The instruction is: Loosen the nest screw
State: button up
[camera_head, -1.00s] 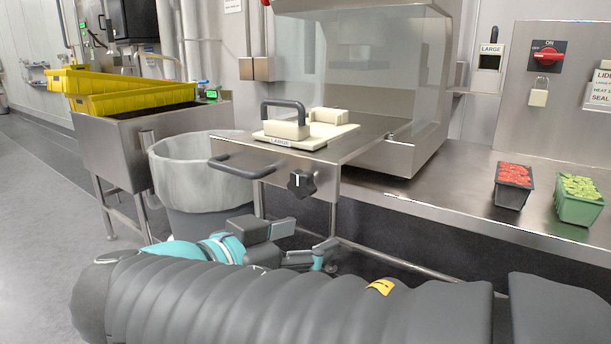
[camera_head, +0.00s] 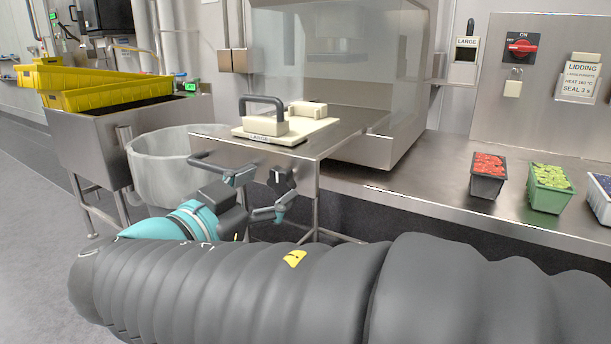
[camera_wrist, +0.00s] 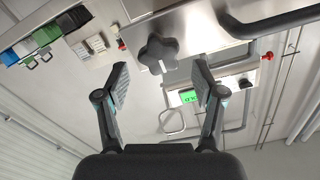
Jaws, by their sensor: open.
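The nest screw is a black star-shaped knob (camera_head: 281,178) on the front face of the steel drawer below the cream nest plate (camera_head: 305,134) labelled LARGE. In the wrist view the knob (camera_wrist: 158,53) appears just ahead of the fingertips, roughly centred between them. My gripper (camera_head: 268,187) is open and empty, its two fingers spread toward the knob. In the wrist view my gripper (camera_wrist: 160,76) shows a gap to either side of the knob; I see no contact. In the head view the fingers partly overlap the knob.
A drawer handle bar (camera_head: 222,168) sits left of the knob, close to my upper finger. A white-lined bin (camera_head: 165,165) stands left below. Red (camera_head: 487,180) and green (camera_head: 550,190) filled trays stand on the steel counter at right. Yellow crates (camera_head: 110,92) stand at left.

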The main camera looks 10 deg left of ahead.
aim_at(278, 181)
jog(key=shift+x, duration=2)
jog(key=c, duration=1.2)
jog(key=shift+o, duration=0.2)
